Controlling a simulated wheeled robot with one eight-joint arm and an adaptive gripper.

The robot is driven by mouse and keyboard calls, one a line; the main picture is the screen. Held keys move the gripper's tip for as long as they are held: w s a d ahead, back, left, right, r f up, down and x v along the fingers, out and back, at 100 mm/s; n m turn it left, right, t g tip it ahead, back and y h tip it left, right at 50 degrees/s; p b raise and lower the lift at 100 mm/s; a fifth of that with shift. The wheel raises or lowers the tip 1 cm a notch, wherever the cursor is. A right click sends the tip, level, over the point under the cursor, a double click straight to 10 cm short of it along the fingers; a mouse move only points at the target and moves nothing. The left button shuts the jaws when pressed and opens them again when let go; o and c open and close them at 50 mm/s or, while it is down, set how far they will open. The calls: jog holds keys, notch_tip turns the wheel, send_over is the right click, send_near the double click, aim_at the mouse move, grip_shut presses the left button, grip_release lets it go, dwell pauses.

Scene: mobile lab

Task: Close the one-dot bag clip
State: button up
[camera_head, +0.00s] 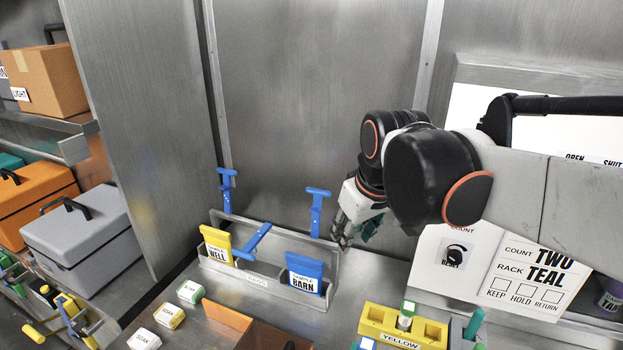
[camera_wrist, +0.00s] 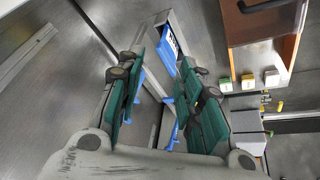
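Three blue T-handled levers, which look like the bag clips, are at the grey bag holder (camera_head: 225,272). The left lever (camera_head: 227,192) and the right lever (camera_head: 317,212) stand upright. The middle lever (camera_head: 252,243) is tilted, between a yellow bag (camera_head: 217,246) marked WELL and a blue bag (camera_head: 304,273) marked BARN. I cannot make out dots on any clip. My gripper (camera_head: 345,232) is just right of the right lever, apart from it in the head view. In the wrist view my gripper (camera_wrist: 158,65) is open, with blue lever parts and the blue bag (camera_wrist: 168,42) between its teal-padded fingers.
A metal back wall is behind the holder. An orange-brown tray (camera_head: 235,318) and small labelled blocks (camera_head: 170,316) lie in front. A yellow rack (camera_head: 402,328) is at front right. A white sign (camera_head: 525,280) is at right. Grey toolbox (camera_head: 88,232) sits at left.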

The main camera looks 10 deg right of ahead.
jog(key=w+r+n+g+p, duration=0.3)
jog(key=w+r+p, duration=0.45)
jog(key=w, duration=0.45)
jog(key=n+g+y+p, duration=0.1)
jog(key=n+g+p, duration=0.3)
jog(key=p, duration=0.5)
send_near(320, 195)
jog(key=shift+n+t, duration=0.3)
jog(key=shift+t, duration=0.2)
jog(key=f, duration=0.3)
jog(key=s+f+b, duration=0.1)
jog(key=f, duration=0.6)
jog(key=shift+s+a+f, duration=0.25)
jog(key=shift+a+f, duration=0.1)
grip_shut()
